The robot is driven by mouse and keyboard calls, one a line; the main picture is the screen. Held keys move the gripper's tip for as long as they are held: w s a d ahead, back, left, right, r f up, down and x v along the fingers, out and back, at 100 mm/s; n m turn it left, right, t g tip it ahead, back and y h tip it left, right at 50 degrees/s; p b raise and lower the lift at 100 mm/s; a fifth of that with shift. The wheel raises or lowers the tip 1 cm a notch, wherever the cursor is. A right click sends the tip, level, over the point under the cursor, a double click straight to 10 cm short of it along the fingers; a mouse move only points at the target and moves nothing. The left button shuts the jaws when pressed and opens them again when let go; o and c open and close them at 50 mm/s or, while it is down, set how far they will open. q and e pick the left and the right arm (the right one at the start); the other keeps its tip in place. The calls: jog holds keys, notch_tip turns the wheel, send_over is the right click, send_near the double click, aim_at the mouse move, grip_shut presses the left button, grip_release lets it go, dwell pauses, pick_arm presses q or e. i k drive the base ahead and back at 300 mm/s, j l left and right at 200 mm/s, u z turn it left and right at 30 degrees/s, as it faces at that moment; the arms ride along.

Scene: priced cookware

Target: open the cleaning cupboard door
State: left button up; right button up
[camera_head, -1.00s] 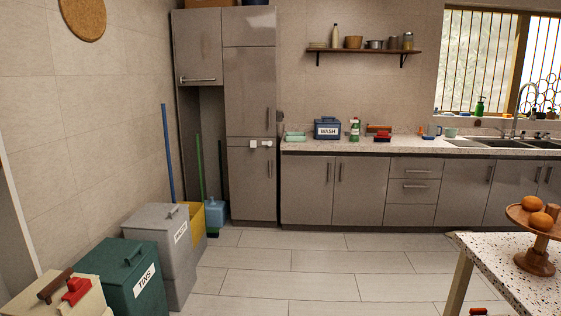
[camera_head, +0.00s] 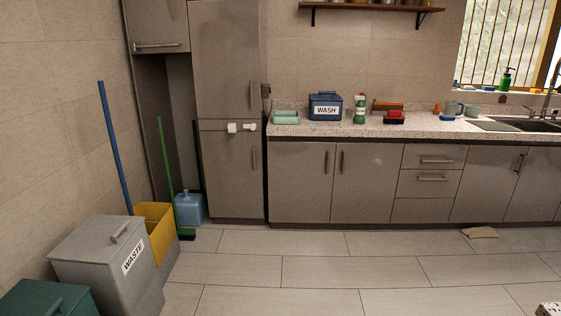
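A tall grey cupboard stands against the back wall, left of the counter. Its upper door (camera_head: 222,70) and lower door (camera_head: 229,175) both look shut. Each has a vertical handle near its right edge: the upper handle (camera_head: 252,95) and the lower handle (camera_head: 254,158). Two small white fittings (camera_head: 241,127) sit at the top of the lower door. The base cabinet doors (camera_head: 300,185) under the counter also look shut. No label shows which one is the cleaning cupboard. Neither of my grippers is in view.
A grey WASTE bin (camera_head: 100,250), a green bin (camera_head: 40,300), a yellow bucket (camera_head: 152,212), a blue jug (camera_head: 190,208) and a green broom (camera_head: 167,160) stand at left. A tan cloth (camera_head: 479,232) lies on the floor at right. The tiled floor ahead is clear.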

aim_at(224, 34)
jog(key=i, duration=2.2)
